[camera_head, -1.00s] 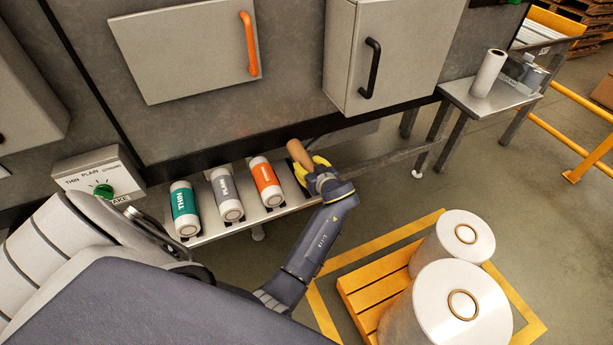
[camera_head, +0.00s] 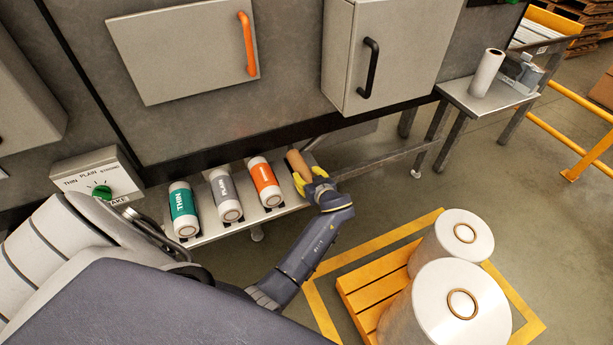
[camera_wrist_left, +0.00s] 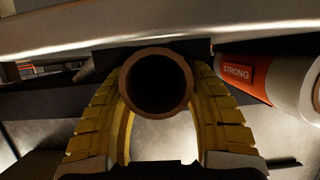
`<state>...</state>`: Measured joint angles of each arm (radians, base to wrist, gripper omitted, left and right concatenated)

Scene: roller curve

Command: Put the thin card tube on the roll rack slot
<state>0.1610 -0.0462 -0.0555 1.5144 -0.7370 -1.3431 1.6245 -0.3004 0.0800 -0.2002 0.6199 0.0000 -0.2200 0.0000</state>
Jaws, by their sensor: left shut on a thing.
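My left gripper (camera_head: 311,182) has yellow fingers shut on a plain brown card tube (camera_head: 297,161). In the left wrist view the card tube shows end-on as a hollow ring (camera_wrist_left: 123,84), with a yellow finger on each side. The roll rack (camera_head: 207,238) is a grey metal shelf below the machine. The tube is at the rack's right end, beside the orange STRONG roll (camera_head: 265,180). The fingers hide the slot there, and I cannot tell whether the tube touches the rack. My right gripper is not in view.
A teal THIN roll (camera_head: 184,207) and a grey roll (camera_head: 225,193) lie left of the orange one. A control box with a green knob (camera_head: 102,192) is at left. Large white rolls (camera_head: 447,300) stand on a yellow pallet at right. A cabinet (camera_head: 385,50) hangs above.

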